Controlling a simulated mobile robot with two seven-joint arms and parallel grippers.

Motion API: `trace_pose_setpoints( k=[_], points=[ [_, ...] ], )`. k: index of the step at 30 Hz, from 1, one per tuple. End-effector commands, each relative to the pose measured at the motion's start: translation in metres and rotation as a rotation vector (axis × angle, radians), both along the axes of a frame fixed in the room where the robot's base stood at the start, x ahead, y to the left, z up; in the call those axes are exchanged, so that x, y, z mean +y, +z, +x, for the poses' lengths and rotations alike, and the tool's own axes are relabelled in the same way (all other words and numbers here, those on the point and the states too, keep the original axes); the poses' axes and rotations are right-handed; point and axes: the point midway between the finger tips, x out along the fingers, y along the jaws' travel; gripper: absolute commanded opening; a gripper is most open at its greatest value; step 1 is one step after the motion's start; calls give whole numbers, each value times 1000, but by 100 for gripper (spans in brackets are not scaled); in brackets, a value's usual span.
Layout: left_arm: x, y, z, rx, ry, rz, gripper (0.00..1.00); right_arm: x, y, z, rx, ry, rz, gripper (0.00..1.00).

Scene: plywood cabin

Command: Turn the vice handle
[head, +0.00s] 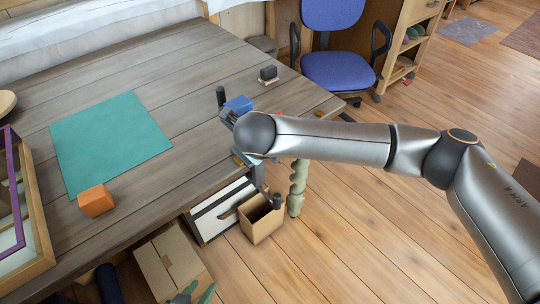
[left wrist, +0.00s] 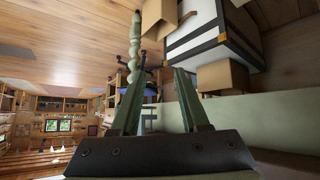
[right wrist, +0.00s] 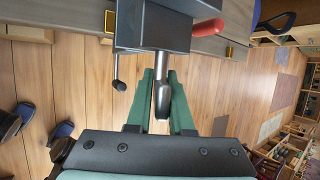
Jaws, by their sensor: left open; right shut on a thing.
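The dark grey vice (right wrist: 130,35) is at the table edge in the right wrist view. A grey and black rod, which looks like the vice handle (right wrist: 162,98), sticks out of it towards me. My right gripper (right wrist: 163,76) has its green fingers shut on this rod. In the head view, my own right arm hides the grip and most of the vice. My left gripper is partly in view at the bottom of the head view (head: 192,292). It is open and empty in the left wrist view (left wrist: 158,72), low and apart from the vice.
A teal mat (head: 110,140) and an orange block (head: 96,200) lie on the wooden table (head: 190,60). A red-handled tool (right wrist: 207,27) is near the vice. Cardboard boxes (head: 262,222) and a white case (head: 215,212) stand below. A blue chair (head: 338,70) is behind.

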Motion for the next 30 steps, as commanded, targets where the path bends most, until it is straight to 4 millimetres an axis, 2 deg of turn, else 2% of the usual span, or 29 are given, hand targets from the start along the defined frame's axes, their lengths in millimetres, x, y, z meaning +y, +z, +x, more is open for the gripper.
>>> trace_pose_setpoints(
  k=[6,16,17,22,23,30],
  points=[
    [-3,3,11,-20,-7,-4,45,1,0,0,-18,3,-21,0],
    [-3,4,11,-20,-8,-3,45,1,1,0,-17,3,-22,0],
    [-3,4,10,-20,-8,-3,45,1,1,0,-17,2,-22,23],
    [-3,3,9,-19,-8,-4,45,1,0,0,-16,2,-22,42],
    [-3,3,9,-19,-8,-4,45,1,0,0,-16,2,-22,45],
    [-2,1,7,-14,-8,-2,45,1,1,-1,-15,2,-22,45]
  ],
)
